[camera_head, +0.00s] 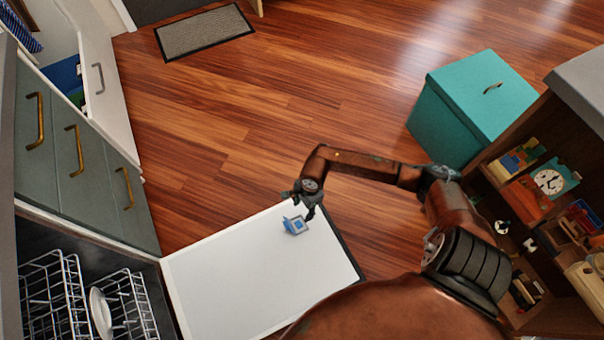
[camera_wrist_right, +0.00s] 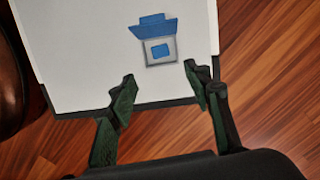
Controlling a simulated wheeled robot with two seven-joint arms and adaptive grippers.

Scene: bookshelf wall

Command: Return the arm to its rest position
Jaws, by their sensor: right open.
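My right gripper (camera_head: 309,212) is open and empty in the head view, above the far edge of a white open door panel. In the right wrist view its two dark green fingers (camera_wrist_right: 157,84) are spread apart. A small blue and grey box-like item (camera_head: 295,225) lies on the white panel (camera_head: 240,280), just beyond the fingertips. The item (camera_wrist_right: 157,45) also shows in the right wrist view, ahead of the fingers and not between them. My right arm stretches out from the lower right. My left gripper is not in view.
Wire dish racks (camera_head: 60,300) with a white plate stand at the lower left. Grey-green drawers (camera_head: 75,145) line the left. A teal box (camera_head: 470,105) and a shelf with toys and a clock (camera_head: 535,185) stand on the right. The wooden floor (camera_head: 240,120) ahead is clear, apart from a mat (camera_head: 205,32).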

